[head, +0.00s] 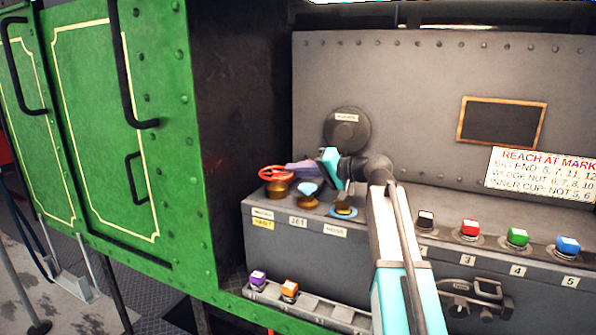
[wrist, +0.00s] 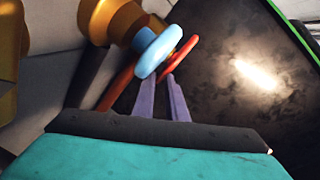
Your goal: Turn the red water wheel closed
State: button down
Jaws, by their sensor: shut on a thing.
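The red water wheel (head: 275,172) sits on a brass base at the left end of the grey ledge. In the wrist view its red rim (wrist: 181,54) shows partly, with the rest hidden behind a light blue handle and my fingers. My gripper (head: 292,168) has purple fingers that reach to the wheel from the right. In the wrist view, the gripper (wrist: 167,78) is shut on the wheel, with the fingertips at its rim. The exact contact is partly hidden by the blue handle.
The light blue handle (head: 309,187) on a brass base stands close beside the wheel. Another brass-and-blue fitting (head: 344,210) is under my wrist. Coloured buttons (head: 470,228) line the ledge at right. The green panel (head: 110,130) and a dark wall (head: 235,130) bound the left.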

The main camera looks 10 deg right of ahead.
jog(key=shift+s+f+h, duration=0.1)
jog(key=shift+f+h, duration=0.1)
jog(key=shift+h, duration=0.1)
jog(key=c, duration=1.9)
grip_release()
jog(key=shift+d, duration=0.1)
jog(key=shift+o, duration=0.2)
jog(key=shift+r, duration=0.1)
jog(key=b+v, duration=0.2)
jog(key=v, duration=1.1)
jog(key=shift+s+d, duration=0.25)
jog(key=shift+s, duration=0.05)
